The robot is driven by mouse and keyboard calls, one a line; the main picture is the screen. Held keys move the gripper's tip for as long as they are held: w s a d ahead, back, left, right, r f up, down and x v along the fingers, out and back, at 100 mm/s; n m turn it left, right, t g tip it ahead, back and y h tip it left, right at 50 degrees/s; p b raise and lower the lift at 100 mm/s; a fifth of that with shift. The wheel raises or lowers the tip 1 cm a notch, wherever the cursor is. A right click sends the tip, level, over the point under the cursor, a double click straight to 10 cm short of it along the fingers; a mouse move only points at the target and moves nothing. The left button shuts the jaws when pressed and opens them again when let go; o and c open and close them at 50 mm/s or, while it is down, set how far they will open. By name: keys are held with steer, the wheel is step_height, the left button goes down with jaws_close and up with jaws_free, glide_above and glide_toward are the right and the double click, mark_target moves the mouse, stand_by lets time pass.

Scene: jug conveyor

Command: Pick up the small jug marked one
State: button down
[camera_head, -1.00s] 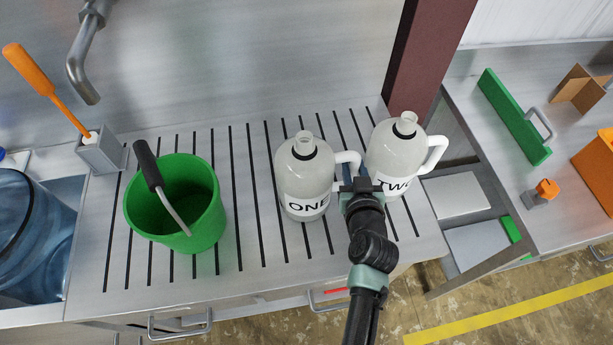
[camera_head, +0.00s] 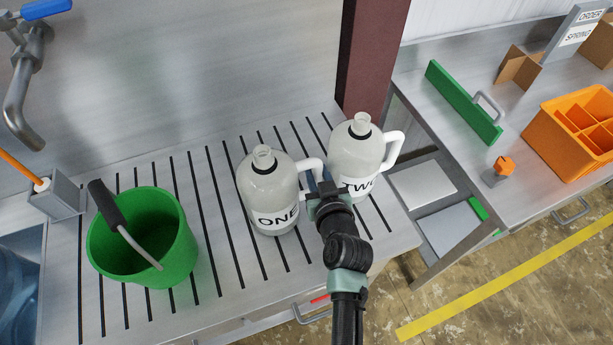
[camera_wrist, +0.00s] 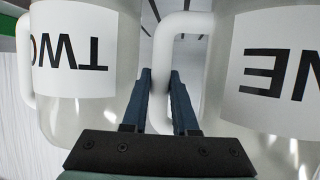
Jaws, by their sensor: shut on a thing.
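The small jug marked ONE (camera_head: 266,190) stands upright on the slotted steel drainboard in the head view, a pale translucent jug with a white label. It also shows at the right of the wrist view (camera_wrist: 270,75). My gripper (camera_head: 318,188) is at its right side, shut on its white handle (camera_wrist: 162,75), which passes between the two blue fingers in the wrist view. The jug marked TWO (camera_head: 356,150) stands close by on the right, on the other side of my gripper. It fills the left of the wrist view (camera_wrist: 85,60).
A green bucket (camera_head: 170,245) with a dark-gripped handle stands to the left on the drainboard (camera_head: 215,290). A brown post (camera_head: 372,60) rises behind jug TWO. Right, across a gap, a bench holds a green piece with a handle (camera_head: 462,100) and an orange divided crate (camera_head: 550,135).

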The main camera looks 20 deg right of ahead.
step_height(320, 180, up, 18)
steer(key=b, duration=0.1)
stand_by(0.4)
steer(key=shift+f, duration=0.1)
